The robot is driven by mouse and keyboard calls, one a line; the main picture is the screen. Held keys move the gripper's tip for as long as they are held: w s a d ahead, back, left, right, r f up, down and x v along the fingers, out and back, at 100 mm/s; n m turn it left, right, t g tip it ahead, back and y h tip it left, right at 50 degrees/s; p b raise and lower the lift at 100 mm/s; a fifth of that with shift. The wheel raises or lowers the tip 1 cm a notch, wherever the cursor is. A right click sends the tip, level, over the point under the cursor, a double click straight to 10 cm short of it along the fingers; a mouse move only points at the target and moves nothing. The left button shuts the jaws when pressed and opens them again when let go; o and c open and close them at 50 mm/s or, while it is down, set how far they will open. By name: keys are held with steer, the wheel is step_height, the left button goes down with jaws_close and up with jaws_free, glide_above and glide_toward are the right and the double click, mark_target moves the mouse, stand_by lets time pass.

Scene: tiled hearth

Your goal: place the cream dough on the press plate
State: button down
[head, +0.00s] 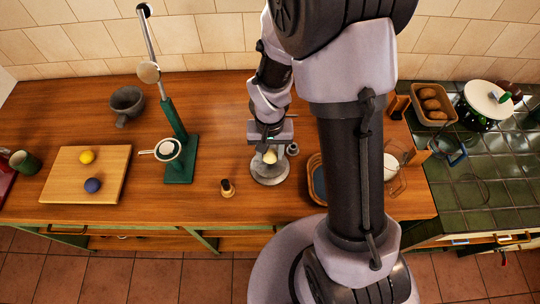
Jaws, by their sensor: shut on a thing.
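My gripper (270,148) points down at the middle of the counter and is shut on the cream dough (270,157), a small pale ball between its fingertips. Directly below is a round grey metal plate (268,178), which looks like the press plate. The dough appears over the plate's middle. I cannot tell from this angle whether it touches the plate. My gripper and arm hide the back of the plate.
A board (60,185) with a yellow ball (87,156) and a blue ball (93,185) lies left. A green lever stand (180,172) rises left of the plate. A small dark-topped object (227,188) stands nearby. A bread basket (431,115) is at right.

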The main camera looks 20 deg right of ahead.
step_height(320, 180, down, 2)
steer(key=shift+w, duration=0.1)
steer(key=shift+r, duration=0.1)
steer(key=shift+f, duration=0.25)
steer(key=c, duration=0.9)
jaws_free()
steer(key=shift+r, duration=0.1)
steer(key=shift+o, duration=0.2)
